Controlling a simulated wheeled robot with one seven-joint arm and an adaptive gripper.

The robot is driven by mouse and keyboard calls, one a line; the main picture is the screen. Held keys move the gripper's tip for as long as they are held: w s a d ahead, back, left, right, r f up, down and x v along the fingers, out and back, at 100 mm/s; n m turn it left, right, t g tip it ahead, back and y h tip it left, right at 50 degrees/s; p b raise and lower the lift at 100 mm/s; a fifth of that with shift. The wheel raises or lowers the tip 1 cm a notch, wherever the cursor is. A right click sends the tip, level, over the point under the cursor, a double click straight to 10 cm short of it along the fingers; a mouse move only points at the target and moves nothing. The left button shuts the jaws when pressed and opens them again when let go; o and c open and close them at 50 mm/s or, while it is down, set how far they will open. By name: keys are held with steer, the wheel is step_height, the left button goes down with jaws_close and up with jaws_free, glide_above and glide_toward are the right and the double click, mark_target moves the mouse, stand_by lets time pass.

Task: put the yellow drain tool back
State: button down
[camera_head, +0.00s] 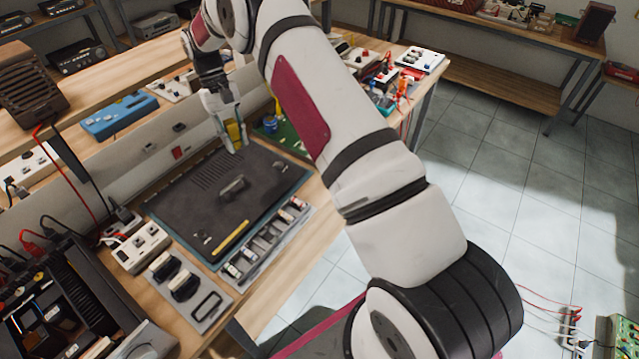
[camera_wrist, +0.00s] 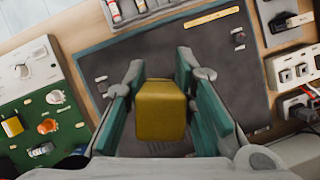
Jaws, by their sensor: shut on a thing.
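My gripper (camera_head: 234,142) is shut on a yellow block-shaped piece (camera_head: 233,131), which looks to be the yellow drain tool. In the wrist view the piece (camera_wrist: 160,108) sits between the green-lined fingers of my gripper (camera_wrist: 160,72), its blunt end facing the camera. I cannot tell whether the piece touches the panel. The fingers hide part of its sides. The tool's holder cannot be made out.
A yellow strip (camera_head: 231,236) lies on the panel's front part. A tray of small parts (camera_head: 262,243) lines the panel's front right edge. A green circuit board (camera_wrist: 42,115) is beside the panel. White socket boxes (camera_head: 140,246) stand left.

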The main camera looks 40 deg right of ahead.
steer(key=shift+w+d+f+b, duration=0.2)
steer(key=shift+f+b, duration=0.1)
steer(key=shift+f, duration=0.2)
steer(key=s+d+f+n+h+b, duration=0.1)
steer(key=s+d+f+b, duration=0.3)
steer(key=s, duration=0.4)
steer(key=s+d+f+n+b, duration=0.1)
steer(key=s+f+n+b, duration=0.1)
steer(key=s+f+b, duration=0.4)
steer(key=s+d+f+n+h+b, duration=0.1)
steer(key=s+d+f+b, duration=0.25)
steer(key=s, duration=0.55)
steer(key=w+d, duration=1)
steer(key=w, duration=0.1)
steer(key=shift+d+f, duration=0.15)
steer(key=shift+f, duration=0.2)
steer(key=shift+w+f, duration=0.1)
steer(key=shift+f, duration=1.65)
steer(key=c, duration=1.3)
jaws_free()
steer(key=shift+f, duration=0.15)
steer(key=shift+c, duration=0.2)
